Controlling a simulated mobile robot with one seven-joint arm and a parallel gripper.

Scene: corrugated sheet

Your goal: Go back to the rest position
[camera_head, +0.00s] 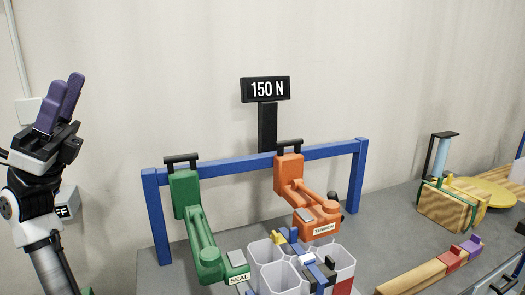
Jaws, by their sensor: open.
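My gripper (68,96) is raised at the left of the view, its two purple fingers pointing up. The fingers look close together from this side, but the jaws are open. Nothing shows between them. The gripper stands apart from the bench tools, in front of the pale wall. My arm runs down from it to the bottom left edge.
A blue frame (248,164) carries a green SEAL tool (200,232) and an orange TENSION tool (291,180). A 150 N display (265,89) stands behind. Grey-white tubes (268,252) are bundled in front. A wooden block (449,206) and yellow disc (488,191) sit right.

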